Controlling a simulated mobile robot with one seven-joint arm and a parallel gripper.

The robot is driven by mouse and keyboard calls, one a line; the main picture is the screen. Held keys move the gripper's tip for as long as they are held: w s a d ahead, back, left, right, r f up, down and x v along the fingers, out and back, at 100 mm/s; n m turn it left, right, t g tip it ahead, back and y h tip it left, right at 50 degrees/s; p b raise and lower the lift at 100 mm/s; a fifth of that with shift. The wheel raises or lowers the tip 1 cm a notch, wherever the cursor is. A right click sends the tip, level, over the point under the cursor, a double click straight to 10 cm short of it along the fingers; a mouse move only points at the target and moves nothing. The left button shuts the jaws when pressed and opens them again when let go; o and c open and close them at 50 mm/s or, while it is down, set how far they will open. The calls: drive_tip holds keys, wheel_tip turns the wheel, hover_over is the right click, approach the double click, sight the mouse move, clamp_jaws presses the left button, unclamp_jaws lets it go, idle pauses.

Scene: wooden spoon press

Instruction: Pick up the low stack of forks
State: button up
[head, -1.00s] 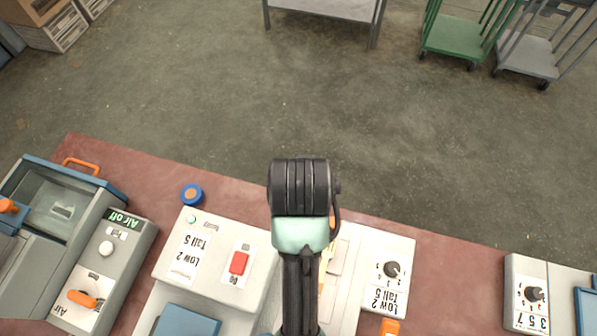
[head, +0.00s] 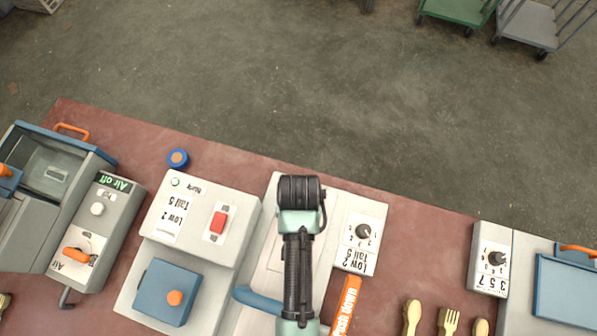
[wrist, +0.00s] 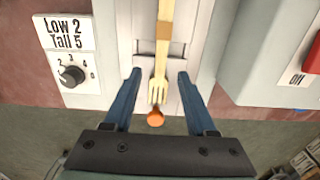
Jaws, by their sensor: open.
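In the wrist view, a pale wooden fork (wrist: 158,92) with a brown band lies lengthwise on the white press channel, tines towards my gripper. Whether more forks lie beneath it is unclear. My gripper (wrist: 159,75) is open, its blue fingers on either side of the tines, with gaps on both sides. An orange round part (wrist: 155,118) shows just past the tines. In the head view, my arm hides the gripper's fingers and the fork between them. Another wooden fork (head: 448,321) lies on the table at the lower right, between other utensils.
The press's dial panel (head: 361,240) stands right of my arm, and the box with a red button (head: 218,221) stands left. A blue block with an orange knob (head: 166,292) and an orange label strip (head: 346,305) are near. A second dial unit (head: 490,262) stands farther right.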

drive_tip(key=shift+f, duration=1.75)
clamp_jaws()
